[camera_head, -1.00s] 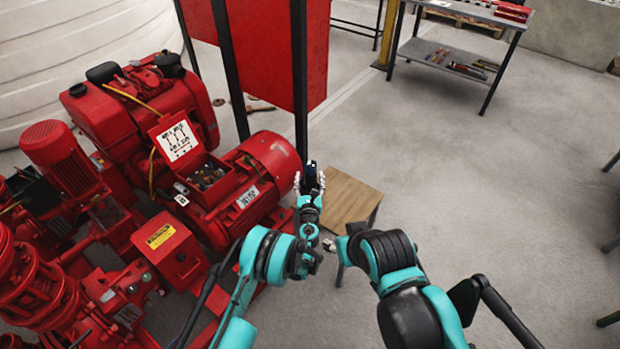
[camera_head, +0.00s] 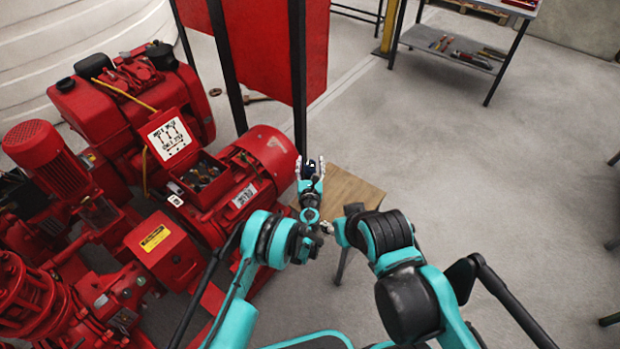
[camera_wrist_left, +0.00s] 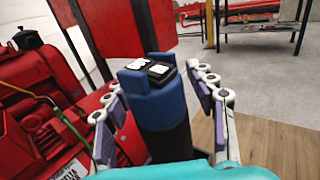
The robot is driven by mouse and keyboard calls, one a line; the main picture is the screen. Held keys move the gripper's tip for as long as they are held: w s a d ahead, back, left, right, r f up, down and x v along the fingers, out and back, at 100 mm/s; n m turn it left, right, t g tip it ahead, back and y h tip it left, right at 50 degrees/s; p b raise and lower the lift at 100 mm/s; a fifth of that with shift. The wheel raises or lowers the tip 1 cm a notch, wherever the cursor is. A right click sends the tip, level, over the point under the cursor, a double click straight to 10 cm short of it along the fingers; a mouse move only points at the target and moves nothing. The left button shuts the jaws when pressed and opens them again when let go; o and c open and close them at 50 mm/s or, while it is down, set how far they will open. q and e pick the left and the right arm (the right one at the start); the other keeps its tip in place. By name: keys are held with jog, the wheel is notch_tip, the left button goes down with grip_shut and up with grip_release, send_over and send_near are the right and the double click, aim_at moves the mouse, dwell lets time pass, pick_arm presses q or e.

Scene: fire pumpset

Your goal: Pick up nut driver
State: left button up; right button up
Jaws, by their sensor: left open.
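My left gripper (camera_head: 311,166) is open, its fingers pointing away from me above a small wooden-topped table. In the left wrist view, its white-jointed fingers with purple pads (camera_wrist_left: 160,88) stand apart on both sides of a blue and black upright cylinder (camera_wrist_left: 160,105) with a flat dark and white top. I cannot tell whether this cylinder is a tool or part of the gripper. I cannot single out a nut driver for certain.
The red pumpset (camera_head: 130,150) fills the left side. A red panel on dark posts (camera_head: 265,45) stands behind the gripper. The wooden table top (camera_head: 352,192) is just right of it. A grey shelf (camera_head: 455,47) with several tools is at the back.

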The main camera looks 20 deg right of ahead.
pick_arm(q)
jog(key=shift+w+f, duration=0.1)
jog(key=shift+f, duration=0.05)
grip_shut()
